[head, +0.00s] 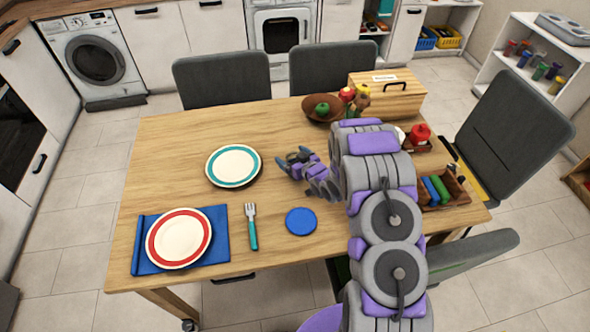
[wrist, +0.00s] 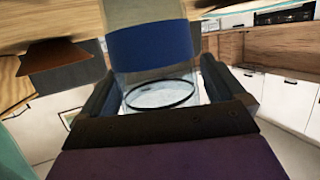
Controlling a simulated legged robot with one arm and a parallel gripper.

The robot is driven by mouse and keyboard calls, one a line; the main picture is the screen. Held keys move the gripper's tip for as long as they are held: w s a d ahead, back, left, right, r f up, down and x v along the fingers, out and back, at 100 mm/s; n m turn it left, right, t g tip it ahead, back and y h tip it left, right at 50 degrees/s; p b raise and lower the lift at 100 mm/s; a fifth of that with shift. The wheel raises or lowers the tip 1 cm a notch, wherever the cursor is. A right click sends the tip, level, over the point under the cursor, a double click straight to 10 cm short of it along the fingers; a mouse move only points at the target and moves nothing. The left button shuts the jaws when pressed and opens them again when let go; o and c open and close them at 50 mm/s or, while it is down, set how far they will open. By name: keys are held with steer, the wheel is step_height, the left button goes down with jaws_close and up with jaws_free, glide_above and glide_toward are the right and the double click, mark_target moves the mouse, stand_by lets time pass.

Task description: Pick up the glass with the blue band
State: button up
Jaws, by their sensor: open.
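The glass with the blue band (wrist: 150,45) fills the upper middle of the wrist view. It has a wide dark blue band, a pale part above it and a clear part with a dark oval rim below it. My gripper (wrist: 158,72) is open, with one dark finger on each side of the glass. I cannot tell whether either finger touches it. In the head view my gripper (head: 293,160) is low over the middle of the table, right of the teal-rimmed plate (head: 233,166). I cannot make out the glass there; my gripper and arm probably hide it.
On the wooden table (head: 180,128) are a blue coaster (head: 301,221), a fork (head: 252,228) and a red-rimmed plate (head: 179,238) on a blue mat (head: 219,224). A brown bowl (head: 314,112) and bread box (head: 407,98) stand behind. Bare tabletop lies front right of the coaster.

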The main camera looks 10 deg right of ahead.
steer(key=shift+c, duration=0.2)
steer(key=c, duration=1.5)
